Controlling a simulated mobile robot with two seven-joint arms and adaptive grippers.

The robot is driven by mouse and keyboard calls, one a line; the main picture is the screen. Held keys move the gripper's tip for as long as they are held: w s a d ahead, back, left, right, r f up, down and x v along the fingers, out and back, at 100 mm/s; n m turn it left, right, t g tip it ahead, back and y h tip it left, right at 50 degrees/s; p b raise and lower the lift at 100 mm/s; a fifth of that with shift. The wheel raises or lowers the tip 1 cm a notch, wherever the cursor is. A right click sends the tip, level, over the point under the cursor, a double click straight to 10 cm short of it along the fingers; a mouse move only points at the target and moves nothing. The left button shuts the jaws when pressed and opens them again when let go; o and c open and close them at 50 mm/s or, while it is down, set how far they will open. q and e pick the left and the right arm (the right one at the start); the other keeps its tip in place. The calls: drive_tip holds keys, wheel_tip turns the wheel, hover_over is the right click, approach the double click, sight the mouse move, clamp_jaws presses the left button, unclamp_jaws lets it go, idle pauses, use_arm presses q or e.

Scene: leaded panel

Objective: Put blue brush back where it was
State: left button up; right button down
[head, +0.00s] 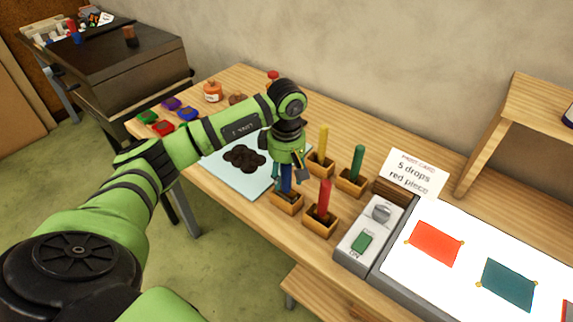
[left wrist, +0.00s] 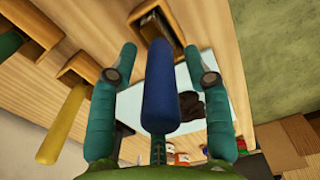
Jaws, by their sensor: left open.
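The blue brush (head: 286,184) stands handle up in a small wooden holder (head: 288,206) at the near left of the group of brush holders. My left gripper (head: 287,176) points down over it, open. In the left wrist view the blue handle (left wrist: 158,85) lies between the two teal fingers (left wrist: 160,58), with gaps on both sides. The lower end of the brush goes into the holder (left wrist: 153,18); the bristles are hidden. My right gripper is not in view.
Yellow (head: 323,140), green (head: 357,158) and red (head: 325,195) brushes stand in holders close by. A pale mat (head: 226,171) with dark pieces lies left. A switch box (head: 366,235) and a lit panel (head: 462,258) are at the right.

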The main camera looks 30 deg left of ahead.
use_arm(q)
drive_tip(key=shift+r+b, duration=0.3)
drive_tip(key=shift+r, duration=0.1)
wheel_tip(320, 180, up, 10)
drive_tip(key=b, duration=0.2)
drive_tip(key=shift+b, duration=0.3)
drive_tip(key=shift+r, duration=0.7)
